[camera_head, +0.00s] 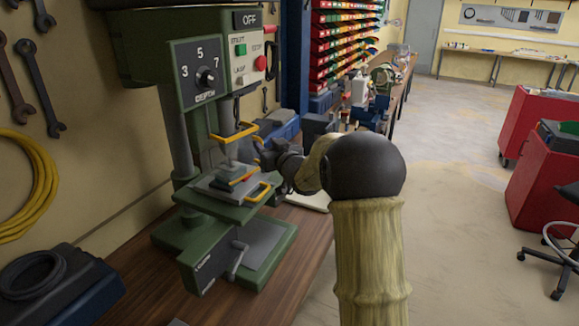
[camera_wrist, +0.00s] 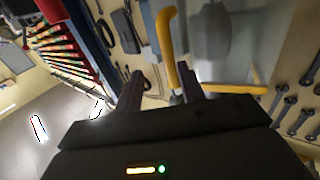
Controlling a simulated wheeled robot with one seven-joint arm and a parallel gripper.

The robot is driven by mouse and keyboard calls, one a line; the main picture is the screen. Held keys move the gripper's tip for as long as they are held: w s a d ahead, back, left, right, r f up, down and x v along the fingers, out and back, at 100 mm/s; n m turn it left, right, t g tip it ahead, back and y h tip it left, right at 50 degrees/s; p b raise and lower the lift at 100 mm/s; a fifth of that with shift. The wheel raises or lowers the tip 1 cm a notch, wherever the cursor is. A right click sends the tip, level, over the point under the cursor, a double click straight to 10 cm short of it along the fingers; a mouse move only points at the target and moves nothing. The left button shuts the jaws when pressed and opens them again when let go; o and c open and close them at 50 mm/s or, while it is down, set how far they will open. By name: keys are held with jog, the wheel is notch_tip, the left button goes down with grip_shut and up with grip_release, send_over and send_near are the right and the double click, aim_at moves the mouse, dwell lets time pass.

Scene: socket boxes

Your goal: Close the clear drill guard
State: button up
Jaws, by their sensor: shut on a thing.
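The clear drill guard (camera_head: 235,133) shows on the green drill press as a yellow-edged frame around the spindle; its clear panel is hard to make out. My gripper (camera_head: 264,152) is at the right end of that yellow edge, with the wrist reaching in from the right. In the wrist view, the guard's yellow bar (camera_wrist: 168,42) runs between the two dark fingers of my gripper (camera_wrist: 162,76), which are shut on it. The fingertips are partly hidden by my wrist in the head view.
The drill press (camera_head: 196,72) has a control panel with a dial and buttons. Its table (camera_head: 225,208) holds a grey vise with yellow parts. Wrenches (camera_head: 38,85) and a yellow hose (camera_head: 30,190) hang on the left wall. Red cabinets (camera_head: 540,170) stand right, across open floor.

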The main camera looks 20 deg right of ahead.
jog(key=b+v, duration=0.3)
jog(key=v, duration=1.1)
jog(key=shift+s+d, duration=0.15)
jog(key=shift+d, duration=0.15)
jog(key=shift+a, duration=0.15)
jog(key=c, duration=0.6)
jog(key=p, duration=0.1)
jog(key=a+p, duration=0.1)
jog(key=p, duration=0.1)
jog(key=shift+w+a, duration=0.1)
jog(key=shift+w, duration=0.2)
grip_shut()
jog(key=s+a+m+h+p, duration=0.1)
jog(key=p, duration=0.4)
jog(key=s+a+f+h+p, duration=0.1)
jog(key=p, duration=0.4)
jog(key=s+a+f+m+h+p, duration=0.1)
jog(key=s+h+p, duration=0.1)
jog(key=p, duration=0.3)
jog(key=shift+a+m+p, duration=0.3)
jog(key=shift+a+p, duration=0.05)
